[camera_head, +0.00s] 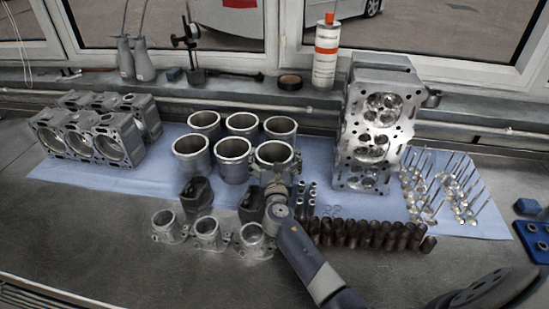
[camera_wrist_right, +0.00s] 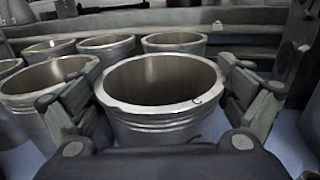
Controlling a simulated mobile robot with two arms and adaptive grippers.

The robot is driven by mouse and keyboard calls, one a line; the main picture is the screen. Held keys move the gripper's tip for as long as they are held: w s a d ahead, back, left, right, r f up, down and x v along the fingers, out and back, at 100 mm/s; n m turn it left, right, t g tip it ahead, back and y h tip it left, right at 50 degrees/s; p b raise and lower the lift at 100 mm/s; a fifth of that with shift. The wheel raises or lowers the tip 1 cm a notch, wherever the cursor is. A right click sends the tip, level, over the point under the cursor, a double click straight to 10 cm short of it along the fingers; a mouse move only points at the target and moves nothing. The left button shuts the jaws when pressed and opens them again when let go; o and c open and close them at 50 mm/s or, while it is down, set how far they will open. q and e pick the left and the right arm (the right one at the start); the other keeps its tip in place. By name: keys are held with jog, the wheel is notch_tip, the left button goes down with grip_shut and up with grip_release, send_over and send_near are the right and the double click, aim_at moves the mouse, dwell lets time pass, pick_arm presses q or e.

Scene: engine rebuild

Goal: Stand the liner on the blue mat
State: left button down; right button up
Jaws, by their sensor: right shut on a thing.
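The liner (camera_head: 274,154) is a grey metal cylinder with an open top, upright at the right end of the front row of liners. My right gripper (camera_head: 276,178) is shut on it, reaching in from the front. In the right wrist view the liner (camera_wrist_right: 160,118) sits between the two fingers of my right gripper (camera_wrist_right: 160,100), one at each side of its wall. The blue mat (camera_head: 330,198) lies under the parts and also shows in the wrist view (camera_wrist_right: 292,140). The liner's base is hidden, so I cannot tell whether it touches the mat. My left gripper is not in view.
Several other liners (camera_head: 233,163) stand upright close to the left and behind. A cylinder head (camera_head: 372,130) stands to the right, with valves (camera_head: 440,190) beyond it. Dark cylindrical parts (camera_head: 370,233) line the front edge. Bare mat shows between the liners and the cylinder head.

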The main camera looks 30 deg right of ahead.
jog(key=shift+r, duration=0.2)
jog(key=o, duration=1)
jog(key=shift+f, duration=0.25)
jog(key=shift+o, duration=0.3)
jog(key=shift+r, duration=0.1)
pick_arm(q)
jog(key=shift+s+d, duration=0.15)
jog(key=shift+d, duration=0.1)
pick_arm(e)
jog(key=shift+s+a, duration=0.1)
pick_arm(q)
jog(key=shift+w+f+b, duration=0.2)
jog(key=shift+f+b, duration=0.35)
jog(key=shift+b, duration=0.05)
pick_arm(e)
jog(key=v, duration=1.2)
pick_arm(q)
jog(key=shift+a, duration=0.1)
